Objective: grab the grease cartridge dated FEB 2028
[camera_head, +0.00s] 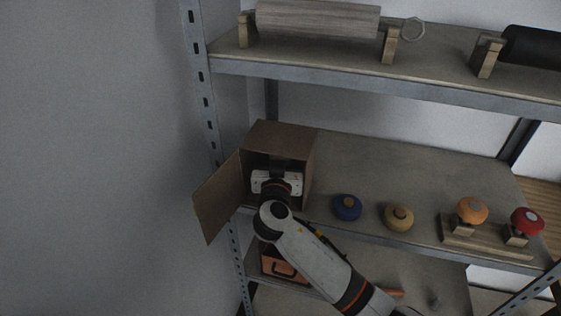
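No grease cartridge and no FEB 2028 date can be made out in the head view. An open cardboard box (300,143) stands on the middle shelf at its left end, with one flap (216,201) swung out to the left. My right arm comes in from the lower right, and my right gripper (281,168) is inside the box opening. The box's shadow and my own wrist hide the fingertips and whatever is in the box, so I cannot tell whether the gripper holds anything. My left gripper is not in view.
Blue (347,207) and yellow (399,217) knobs sit right of the box. Orange (471,210) and red (526,221) knobs stand on a wooden rack (487,240). The upper shelf (440,88) holds rolls. An orange case (281,267) is below. A metal post (206,112) stands left.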

